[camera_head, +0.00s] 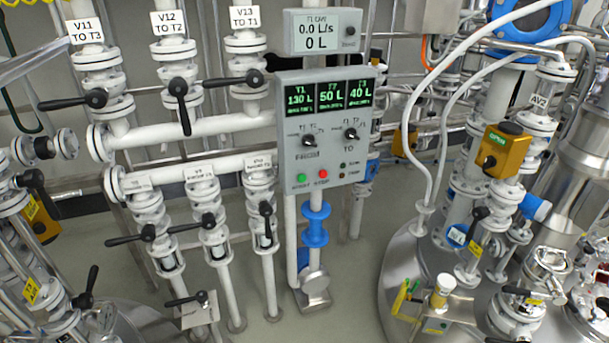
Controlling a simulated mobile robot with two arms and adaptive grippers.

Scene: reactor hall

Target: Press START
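The grey control panel (320,152) stands on pipes in the middle of the head view. Its green button (302,178) is at the lower left of its face, with a small label under it that looks like START. A red button (323,174) sits just right of it. Two black selector knobs are above, the left one (309,140) and the right one (351,133). Three screens (329,94) at the top read 130 L, 50 L and 40 L. Neither of my grippers is in view. Nothing covers the green button.
A flow display (322,31) above the panel reads 0.0 L/s and 0 L. White pipes with black-handled valves, including V12 (178,92), stand to the left. A large steel vessel (400,262) with hoses and fittings is at the right. Floor shows below the panel.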

